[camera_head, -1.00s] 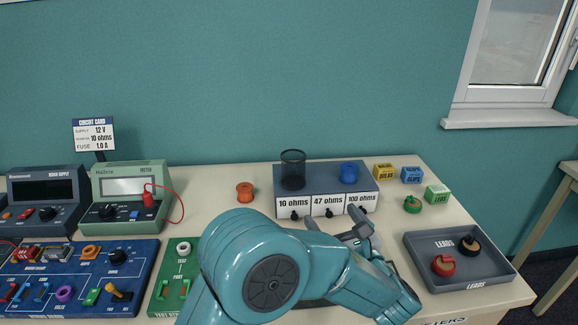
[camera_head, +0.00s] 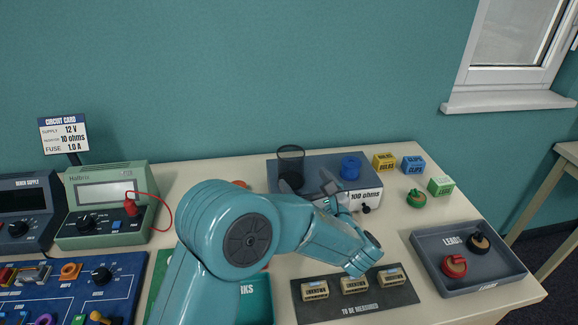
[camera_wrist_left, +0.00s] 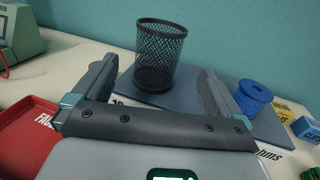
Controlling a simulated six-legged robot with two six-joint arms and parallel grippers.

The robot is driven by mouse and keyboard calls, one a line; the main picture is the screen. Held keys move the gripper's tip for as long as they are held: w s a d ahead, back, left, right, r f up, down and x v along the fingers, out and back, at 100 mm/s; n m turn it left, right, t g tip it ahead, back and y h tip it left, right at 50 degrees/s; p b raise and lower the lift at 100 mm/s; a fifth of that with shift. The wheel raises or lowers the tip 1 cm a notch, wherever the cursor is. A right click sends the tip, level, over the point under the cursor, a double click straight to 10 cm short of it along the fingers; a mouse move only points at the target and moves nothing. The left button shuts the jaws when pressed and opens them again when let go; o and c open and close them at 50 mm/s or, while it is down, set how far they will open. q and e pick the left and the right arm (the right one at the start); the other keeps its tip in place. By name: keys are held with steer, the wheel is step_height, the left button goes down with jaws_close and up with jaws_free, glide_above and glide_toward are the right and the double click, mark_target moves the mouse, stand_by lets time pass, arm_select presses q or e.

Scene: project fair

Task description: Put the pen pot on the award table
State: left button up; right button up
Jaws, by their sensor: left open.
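The pen pot is a black mesh cup (camera_head: 290,162) standing upright on a grey drawer box (camera_head: 330,163). My left gripper (camera_head: 324,188) is open and empty, just to the right of and nearer than the pot in the head view. In the left wrist view the pot (camera_wrist_left: 160,55) shows beyond and between the spread fingers of the left gripper (camera_wrist_left: 160,88), with no visible contact. My right gripper is not in view. No table is marked as the award table; a second pale table (camera_head: 563,200) shows in part at the right edge.
A blue spool (camera_head: 350,167) stands on the box right of the pot, also in the wrist view (camera_wrist_left: 254,97). Small yellow (camera_head: 384,162), blue (camera_head: 413,165) and green boxes stand farther right. A grey leads tray (camera_head: 480,283) lies front right. A green meter (camera_head: 105,210) stands left.

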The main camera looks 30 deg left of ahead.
mark_target(297, 171)
arm_select(q)
steer(key=x, duration=0.5)
steer(key=shift+p, duration=0.35)
steer(key=p+x, duration=0.1)
steer(key=x, duration=0.3)
steer(key=shift+a+f, duration=0.15)
steer(key=shift+a, duration=0.15)
steer(key=shift+w+a, duration=0.25)
steer(key=shift+w, duration=0.05)
steer(key=shift+s+d, duration=0.1)
steer(key=shift+c, duration=0.9)
steer(key=c, duration=1)
